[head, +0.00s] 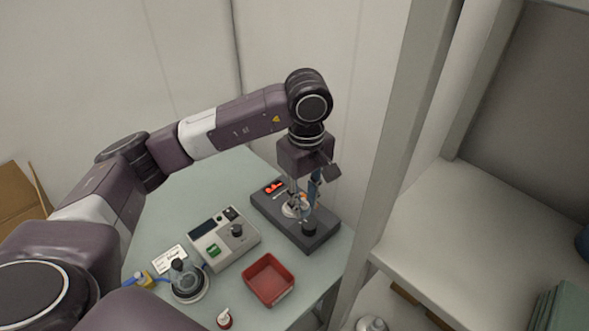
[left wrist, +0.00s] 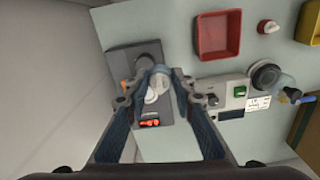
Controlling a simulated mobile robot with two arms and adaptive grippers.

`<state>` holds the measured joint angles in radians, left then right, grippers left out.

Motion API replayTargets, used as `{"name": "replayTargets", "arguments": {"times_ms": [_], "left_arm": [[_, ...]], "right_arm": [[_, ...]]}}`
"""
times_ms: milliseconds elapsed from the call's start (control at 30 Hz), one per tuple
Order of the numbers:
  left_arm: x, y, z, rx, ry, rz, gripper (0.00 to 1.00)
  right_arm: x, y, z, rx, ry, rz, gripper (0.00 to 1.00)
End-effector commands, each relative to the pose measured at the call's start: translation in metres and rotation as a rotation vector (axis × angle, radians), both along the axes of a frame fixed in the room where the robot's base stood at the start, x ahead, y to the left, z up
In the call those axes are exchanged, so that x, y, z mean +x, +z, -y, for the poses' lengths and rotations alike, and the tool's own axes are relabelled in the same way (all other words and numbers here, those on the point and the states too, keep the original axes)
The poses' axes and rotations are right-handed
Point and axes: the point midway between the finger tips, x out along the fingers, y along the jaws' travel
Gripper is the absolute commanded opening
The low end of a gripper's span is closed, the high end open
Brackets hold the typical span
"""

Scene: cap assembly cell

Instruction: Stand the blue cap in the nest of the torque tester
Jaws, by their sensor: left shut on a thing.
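The torque tester is a dark grey box (head: 272,213) with a lit red display and a black knob; it also shows in the left wrist view (left wrist: 121,63). Its pale round nest (head: 289,211) is partly covered by my fingers. My left gripper (head: 302,207) points down over the tester. My right gripper is not in view.
A beige instrument (head: 211,249) with a knob and green switch stands beside the tester. A red tray (head: 258,289), a small red-and-white item (head: 224,319) and a clear domed device (head: 185,281) are nearer the front. A grey post (head: 402,130) and shelf stand to the right.

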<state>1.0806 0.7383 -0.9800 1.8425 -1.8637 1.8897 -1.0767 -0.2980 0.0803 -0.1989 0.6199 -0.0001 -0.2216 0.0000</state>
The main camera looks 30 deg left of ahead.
Motion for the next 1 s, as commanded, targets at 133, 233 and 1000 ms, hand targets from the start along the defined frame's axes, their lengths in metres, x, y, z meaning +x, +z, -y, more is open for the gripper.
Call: {"name": "replayTargets", "arguments": {"times_ms": [133, 233, 1000], "left_arm": [[0.029, 0.0, -0.013, -0.001, 0.374, -0.004, 0.16], [0.045, -0.004, -0.025, 0.002, 0.627, -0.004, 0.16], [0.08, -0.044, -0.068, 0.004, 1.436, 0.002, 0.16]], "right_arm": [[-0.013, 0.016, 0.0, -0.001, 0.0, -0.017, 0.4], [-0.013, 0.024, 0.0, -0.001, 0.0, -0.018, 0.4], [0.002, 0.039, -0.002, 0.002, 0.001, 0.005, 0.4]]}}
